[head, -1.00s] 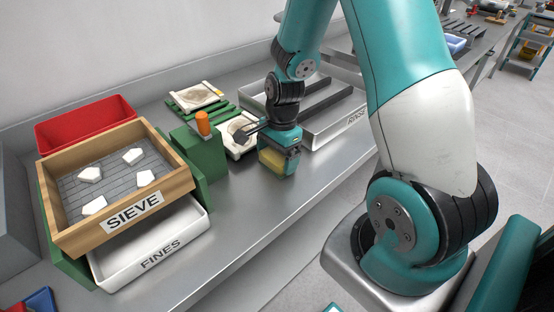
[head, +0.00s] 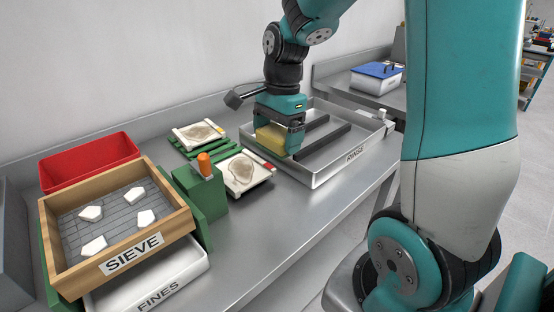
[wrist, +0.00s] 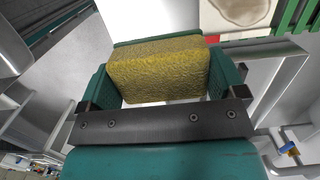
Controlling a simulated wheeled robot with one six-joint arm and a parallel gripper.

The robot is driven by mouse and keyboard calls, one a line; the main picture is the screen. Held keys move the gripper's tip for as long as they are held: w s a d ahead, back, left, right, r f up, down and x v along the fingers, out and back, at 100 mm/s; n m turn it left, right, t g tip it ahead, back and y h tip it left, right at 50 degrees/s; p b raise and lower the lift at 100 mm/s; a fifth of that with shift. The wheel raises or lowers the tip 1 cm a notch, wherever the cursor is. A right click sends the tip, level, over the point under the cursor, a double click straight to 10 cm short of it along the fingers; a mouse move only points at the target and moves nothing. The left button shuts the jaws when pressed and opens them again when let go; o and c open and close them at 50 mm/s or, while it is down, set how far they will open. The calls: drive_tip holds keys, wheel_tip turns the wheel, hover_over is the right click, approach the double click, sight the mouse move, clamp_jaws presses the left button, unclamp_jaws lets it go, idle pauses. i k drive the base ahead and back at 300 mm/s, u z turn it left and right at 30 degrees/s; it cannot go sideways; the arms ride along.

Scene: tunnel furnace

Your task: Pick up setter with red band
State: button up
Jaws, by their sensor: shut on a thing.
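The setter with the red band (head: 236,184) is a white square plate with a round brownish patch and a red mark at its right corner. My gripper (head: 279,130) is right of and behind this setter, at the left end of the RINSE tray (head: 330,177). It is shut on a yellow sponge (head: 270,138), which also fills the jaws in the wrist view (wrist: 160,68).
A similar setter with a yellow mark (head: 198,135) rests on a green rack (head: 180,148) behind. The green block (head: 200,192) carries an orange cylinder (head: 205,164). A wooden SIEVE box (head: 180,222) with white pieces, a FINES tray (head: 190,276) and a red bin (head: 90,163) stand left.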

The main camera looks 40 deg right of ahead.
sight(242, 171)
drive_tip(key=k, duration=0.5)
drive_tip(key=u, duration=0.7)
drive_tip(key=i, duration=1.05)
drive_tip(key=z, duration=1)
